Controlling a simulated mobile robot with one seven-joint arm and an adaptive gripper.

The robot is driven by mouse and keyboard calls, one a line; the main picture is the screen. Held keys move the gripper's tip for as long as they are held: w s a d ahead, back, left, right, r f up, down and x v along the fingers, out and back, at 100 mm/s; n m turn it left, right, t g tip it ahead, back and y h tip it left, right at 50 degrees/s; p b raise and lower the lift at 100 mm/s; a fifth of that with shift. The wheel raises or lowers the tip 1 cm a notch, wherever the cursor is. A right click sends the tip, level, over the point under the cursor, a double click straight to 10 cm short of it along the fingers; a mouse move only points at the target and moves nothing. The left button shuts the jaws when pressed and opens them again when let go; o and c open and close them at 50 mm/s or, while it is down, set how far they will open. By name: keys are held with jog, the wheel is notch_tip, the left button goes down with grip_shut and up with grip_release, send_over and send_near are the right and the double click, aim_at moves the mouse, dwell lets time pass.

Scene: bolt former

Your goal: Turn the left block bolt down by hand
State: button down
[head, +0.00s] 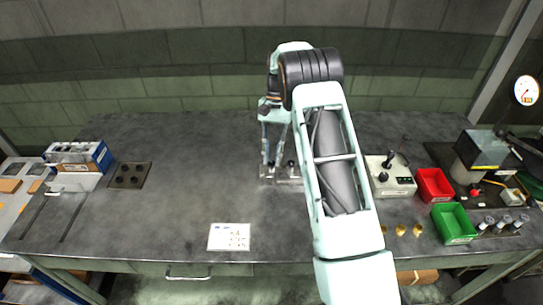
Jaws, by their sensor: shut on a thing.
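My gripper (268,160) points down at the middle of the bench, its fingers shut at the left part of a small metal fixture (287,180). The left block bolt is between the fingers and is almost wholly hidden by them at this size. A dark knob or bolt head (291,163) stands on the right part of the fixture, just beside my gripper. My arm covers whatever lies to the right of the fixture. I cannot tell how far down the left bolt sits.
A grey control box with a joystick (391,175), a red bin (434,185) and a green bin (453,222) stand on the right. A white sheet (229,237) lies in front. A dark plate with knobs (129,175) and a blue-white box (80,157) are left. The bench between is clear.

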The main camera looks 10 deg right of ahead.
jog(key=shift+d+r+m+t+y, duration=0.15)
jog(key=shift+m+t+y, duration=0.3)
jog(key=shift+m, duration=1.15)
jog(key=c, duration=1.8)
grip_release()
jog(key=v, duration=1.1)
jog(key=shift+w+d+r, duration=0.15)
jog(key=shift+d+r, duration=0.1)
jog(key=shift+r, duration=0.1)
